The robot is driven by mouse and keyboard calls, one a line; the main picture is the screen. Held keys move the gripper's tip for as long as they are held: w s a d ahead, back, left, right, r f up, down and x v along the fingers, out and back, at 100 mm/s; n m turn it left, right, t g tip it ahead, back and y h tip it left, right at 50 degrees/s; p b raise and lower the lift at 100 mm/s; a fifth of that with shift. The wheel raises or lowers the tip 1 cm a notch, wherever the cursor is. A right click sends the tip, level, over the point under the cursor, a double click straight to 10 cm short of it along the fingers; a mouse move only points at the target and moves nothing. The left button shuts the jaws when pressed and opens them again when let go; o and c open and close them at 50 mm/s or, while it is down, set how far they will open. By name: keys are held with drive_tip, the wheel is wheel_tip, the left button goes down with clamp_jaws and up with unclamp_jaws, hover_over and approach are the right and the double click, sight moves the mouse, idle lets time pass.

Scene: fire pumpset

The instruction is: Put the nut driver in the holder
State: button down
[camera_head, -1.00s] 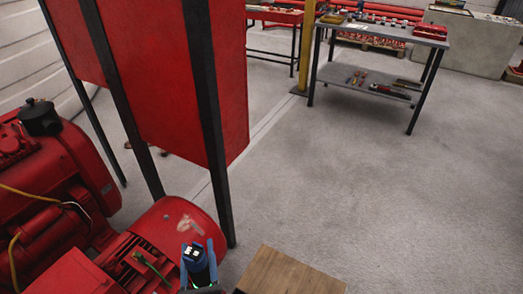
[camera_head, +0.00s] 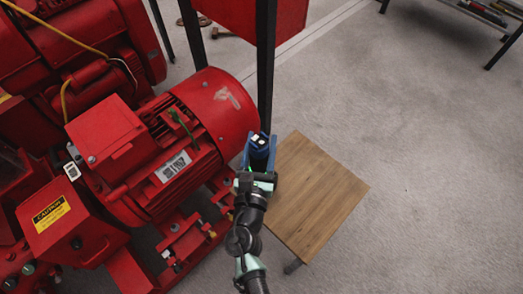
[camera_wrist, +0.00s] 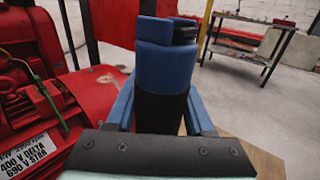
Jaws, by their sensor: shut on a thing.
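My gripper (camera_head: 259,160) is shut on a blue and black handled thing, which fits the nut driver (camera_head: 260,141). In the wrist view the nut driver (camera_wrist: 166,55) stands upright between the two blue fingers, with a blue upper part and a black lower part. Its working end is not visible. My gripper is between the red motor and the wooden tabletop, beside its left edge in the head view. I cannot make out a holder in either current view.
The red motor (camera_head: 160,140) and pump parts fill the left. A wooden tabletop (camera_head: 315,195) is at right of my gripper, bare where visible. A red panel (camera_head: 240,20) on black posts stands behind. A grey workbench (camera_wrist: 262,42) is far off at right; floor between is open.

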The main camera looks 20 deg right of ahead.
drive_tip(key=shift+f+b, duration=0.5)
drive_tip(key=shift+f, duration=0.7)
drive_tip(key=shift+f, duration=0.15)
drive_tip(key=shift+c, duration=1.4)
unclamp_jaws()
drive_tip(key=shift+f, duration=0.15)
drive_tip(key=p+v, duration=0.1)
drive_tip(key=v, duration=1.1)
drive_tip(key=shift+r+p, duration=0.2)
drive_tip(key=shift+p, duration=0.1)
